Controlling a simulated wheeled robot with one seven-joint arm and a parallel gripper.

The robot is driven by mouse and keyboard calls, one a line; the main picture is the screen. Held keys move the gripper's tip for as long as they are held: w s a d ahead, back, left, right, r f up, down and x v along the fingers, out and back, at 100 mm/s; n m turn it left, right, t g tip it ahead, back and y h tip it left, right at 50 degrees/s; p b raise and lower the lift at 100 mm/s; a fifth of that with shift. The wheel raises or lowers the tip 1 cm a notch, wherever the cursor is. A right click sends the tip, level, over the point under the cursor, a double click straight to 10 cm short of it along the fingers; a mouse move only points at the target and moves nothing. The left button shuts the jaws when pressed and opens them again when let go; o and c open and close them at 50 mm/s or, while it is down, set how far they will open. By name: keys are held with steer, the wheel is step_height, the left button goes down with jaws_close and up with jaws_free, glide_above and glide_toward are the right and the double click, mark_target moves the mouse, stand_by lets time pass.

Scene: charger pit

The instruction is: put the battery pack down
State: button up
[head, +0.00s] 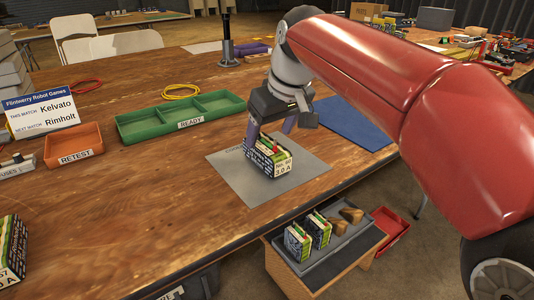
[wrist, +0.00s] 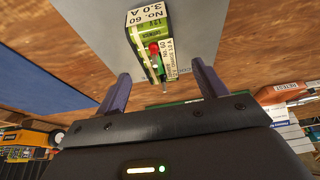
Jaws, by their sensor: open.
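The battery pack (head: 268,160), with green, white and black sides and a label reading No. 60, 3.0 A, stands on a grey mat (head: 228,182) on the wooden table. My gripper (head: 271,128) is just above it, pointing down, its purple fingers apart. In the wrist view the pack (wrist: 150,35) shows its label and a red part on top. There it lies between and beyond the open fingers of my gripper (wrist: 161,84), with gaps visible at both sides. The pack's lower part is hidden from the wrist camera.
A green READY tray (head: 150,128) and an orange RETEST tray (head: 72,157) stand to the left. A blue mat (head: 365,133) lies right. Another pack (head: 12,250) is at the left edge. Below the table's front edge, a grey holder (head: 345,243) bears two packs.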

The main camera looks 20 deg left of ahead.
mark_target(268, 145)
steer(key=x, duration=0.6)
steer(key=shift+d+f+b, duration=0.15)
steer(key=shift+f+b, duration=0.05)
steer(key=shift+b, duration=0.1)
steer(key=shift+c, duration=0.4)
steer(key=shift+r, duration=0.15)
jaws_close()
